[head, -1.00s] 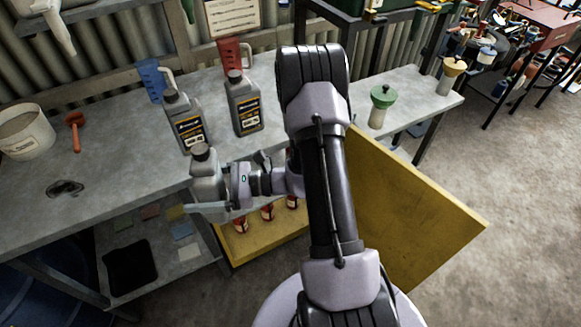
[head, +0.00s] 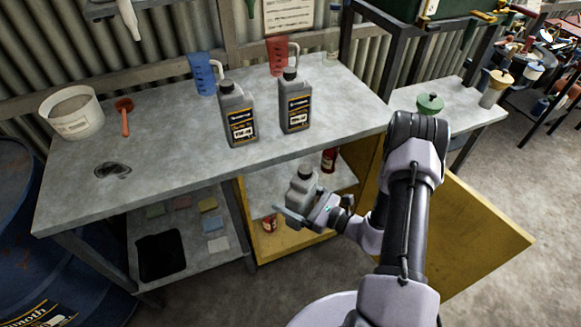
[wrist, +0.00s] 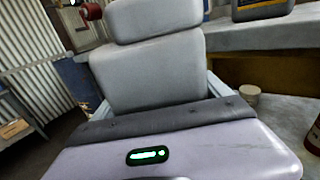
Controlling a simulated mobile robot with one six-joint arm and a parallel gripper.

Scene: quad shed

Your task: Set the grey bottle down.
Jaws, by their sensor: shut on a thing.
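The grey bottle (head: 301,184) is upright in my gripper (head: 294,212), in front of the open yellow cabinet and below the level of the bench top. My gripper is shut on the bottle's lower part. In the wrist view the grey bottle (wrist: 150,65) fills the middle, with my gripper's fingers (wrist: 150,104) at its sides. The bottle's underside is hidden, and I cannot tell whether it touches anything below.
The yellow cabinet (head: 248,225) holds red cans (head: 329,160), with its door (head: 470,225) swung open at right. On the bench (head: 180,150) stand two labelled oil bottles (head: 239,115), jugs (head: 202,74), a white bucket (head: 72,115) and a red funnel (head: 124,115). The bench's front left is mostly clear.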

